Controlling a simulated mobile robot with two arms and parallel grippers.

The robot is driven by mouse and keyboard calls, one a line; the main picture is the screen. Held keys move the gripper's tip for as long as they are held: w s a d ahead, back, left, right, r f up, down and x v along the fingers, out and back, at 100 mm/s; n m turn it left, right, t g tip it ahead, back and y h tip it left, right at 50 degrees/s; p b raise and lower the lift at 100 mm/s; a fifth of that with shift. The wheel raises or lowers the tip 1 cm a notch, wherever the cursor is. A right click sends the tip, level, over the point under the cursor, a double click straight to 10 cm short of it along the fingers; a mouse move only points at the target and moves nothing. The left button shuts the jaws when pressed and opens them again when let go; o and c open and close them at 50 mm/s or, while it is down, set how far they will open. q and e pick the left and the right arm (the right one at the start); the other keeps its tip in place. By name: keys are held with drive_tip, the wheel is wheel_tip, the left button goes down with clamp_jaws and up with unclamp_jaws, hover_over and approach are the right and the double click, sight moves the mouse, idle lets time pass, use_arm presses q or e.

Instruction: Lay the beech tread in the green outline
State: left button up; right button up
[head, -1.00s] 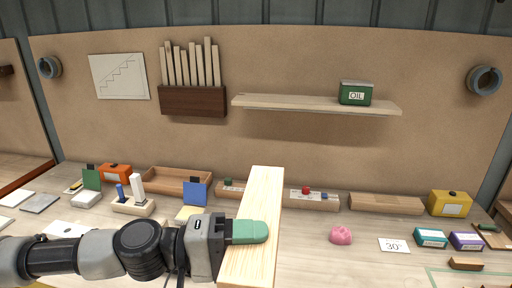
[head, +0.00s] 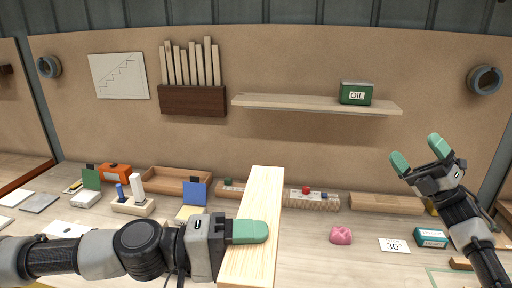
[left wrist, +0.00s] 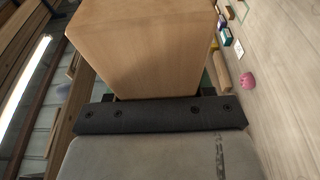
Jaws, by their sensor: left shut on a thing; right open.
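The beech tread (head: 262,195) is a pale, long wooden board held up over the bench in the middle of the head view. My left gripper (head: 250,232) is shut on the tread near its lower end; the tread (left wrist: 145,45) also fills the upper middle of the left wrist view. My right gripper (head: 420,158) is open and empty, raised at the right above the bench. Part of the green outline (head: 436,272) shows on the bench at the lower right; my right arm covers some of it.
A pink lump (head: 341,235), a "30°" card (head: 394,245) and a teal box (head: 431,238) lie on the bench right of the tread. Wooden trays line the back. A shelf (head: 310,104) with an oil tin (head: 356,93) hangs above. The bench between tread and card is mostly clear.

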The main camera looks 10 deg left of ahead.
drive_tip(key=s+a+r+n+g, duration=0.3)
drive_tip(key=a+r+n+g, duration=0.1)
drive_tip(key=a+n+g, duration=0.3)
drive_tip(key=s+a+r+n+g, duration=0.3)
drive_tip(key=a+r+n+g, duration=0.1)
drive_tip(key=a+n+g, duration=0.3)
use_arm(q)
drive_tip(key=shift+a+r, duration=0.1)
drive_tip(key=shift+s, duration=0.1)
use_arm(e)
drive_tip(key=n+t+h, duration=0.3)
drive_tip(key=n+h, duration=2)
drive_tip(key=n, duration=0.2)
hover_over(257, 209)
drive_tip(key=s, duration=0.2)
drive_tip(key=f, duration=0.3)
drive_tip(key=w+f, duration=0.1)
drive_tip(key=f, duration=0.3)
drive_tip(key=w+f, duration=0.1)
drive_tip(key=f, duration=0.3)
drive_tip(key=shift+r, duration=0.1)
